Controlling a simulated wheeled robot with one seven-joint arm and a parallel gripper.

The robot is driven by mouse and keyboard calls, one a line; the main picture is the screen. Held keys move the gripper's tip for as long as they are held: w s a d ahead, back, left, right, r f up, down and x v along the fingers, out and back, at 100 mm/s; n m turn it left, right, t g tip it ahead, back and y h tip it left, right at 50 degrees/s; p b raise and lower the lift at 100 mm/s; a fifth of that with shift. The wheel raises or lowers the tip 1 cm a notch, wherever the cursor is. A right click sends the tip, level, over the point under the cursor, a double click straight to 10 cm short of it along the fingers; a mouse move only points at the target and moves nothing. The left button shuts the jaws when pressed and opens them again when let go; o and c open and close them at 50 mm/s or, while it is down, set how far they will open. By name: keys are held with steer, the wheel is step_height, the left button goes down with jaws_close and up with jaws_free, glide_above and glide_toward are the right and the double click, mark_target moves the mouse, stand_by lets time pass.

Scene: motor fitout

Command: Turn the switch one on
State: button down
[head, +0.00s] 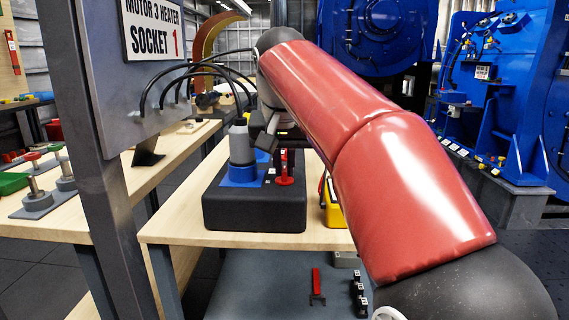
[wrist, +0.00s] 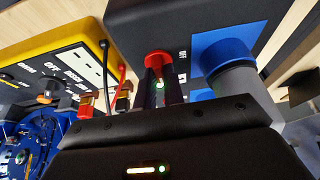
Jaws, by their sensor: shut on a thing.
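A black box (head: 255,212) stands on the wooden table, and its dark face also shows in the wrist view (wrist: 130,25). A small red upright piece (head: 285,172) stands on it, beside a blue holder (head: 240,177) with a grey cylinder (head: 239,143). In the wrist view my gripper (wrist: 162,88) is shut on a red-topped piece (wrist: 158,58), with a green light between the fingers. I cannot tell whether this piece is switch one or how it is set; its label is only partly readable. In the head view my arm hides much of the gripper.
A yellow instrument (wrist: 65,62) with a dark knob and a red and a black lead is close beside the box. A grey panel (head: 110,90) with black cables stands at the left. Another table (head: 60,225) holds loose parts. A red tool (head: 317,286) lies below.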

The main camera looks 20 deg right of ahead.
stand_by(0.4)
steer(key=c, duration=1.5)
jaws_free()
steer(key=d+v, duration=0.1)
steer(key=v, duration=0.6)
steer(key=shift+a+r, duration=0.4)
steer(key=shift+a, duration=0.15)
steer(key=shift+s, duration=0.15)
